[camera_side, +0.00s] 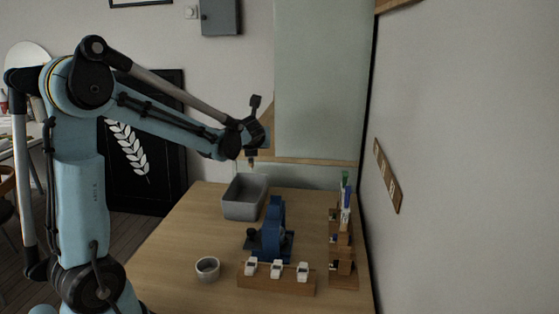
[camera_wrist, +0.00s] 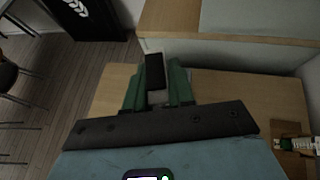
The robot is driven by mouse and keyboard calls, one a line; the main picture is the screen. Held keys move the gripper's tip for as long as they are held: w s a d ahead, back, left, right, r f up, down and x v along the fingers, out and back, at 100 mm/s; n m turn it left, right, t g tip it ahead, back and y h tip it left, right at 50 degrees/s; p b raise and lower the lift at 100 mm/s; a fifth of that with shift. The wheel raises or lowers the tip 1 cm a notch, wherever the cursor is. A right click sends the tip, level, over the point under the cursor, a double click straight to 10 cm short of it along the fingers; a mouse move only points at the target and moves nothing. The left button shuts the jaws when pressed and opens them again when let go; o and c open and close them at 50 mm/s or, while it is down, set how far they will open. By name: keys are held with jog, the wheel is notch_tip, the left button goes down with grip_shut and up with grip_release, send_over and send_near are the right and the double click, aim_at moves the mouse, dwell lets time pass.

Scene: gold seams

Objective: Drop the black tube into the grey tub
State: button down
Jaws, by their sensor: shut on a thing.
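The grey tub (camera_side: 238,211) stands open at the back of the wooden table in the side view. My gripper (camera_side: 252,163) is above the tub's back part, clearly higher than its rim. In the wrist view my gripper (camera_wrist: 157,88) has its green fingers closed on the black tube (camera_wrist: 155,70), which stands out between them. In the side view the tube is too small and dark to make out. The tub is not clearly seen in the wrist view, where my gripper covers the middle.
A blue device (camera_side: 275,232) stands just in front of the tub. Several white items sit on a wooden holder (camera_side: 277,284). A round grey cup (camera_side: 207,268) is at front left. A wooden rack (camera_side: 342,255) with pens is at right. A pale panel (camera_side: 320,80) rises behind the table.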

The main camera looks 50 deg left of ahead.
notch_tip(320, 180, down, 7)
jog(key=a, duration=0.1)
jog(key=shift+s+r, duration=0.2)
dwell(0.4)
jog(key=c, duration=0.9)
grip_release()
jog(key=v, duration=1.2)
jog(key=shift+w, duration=0.15)
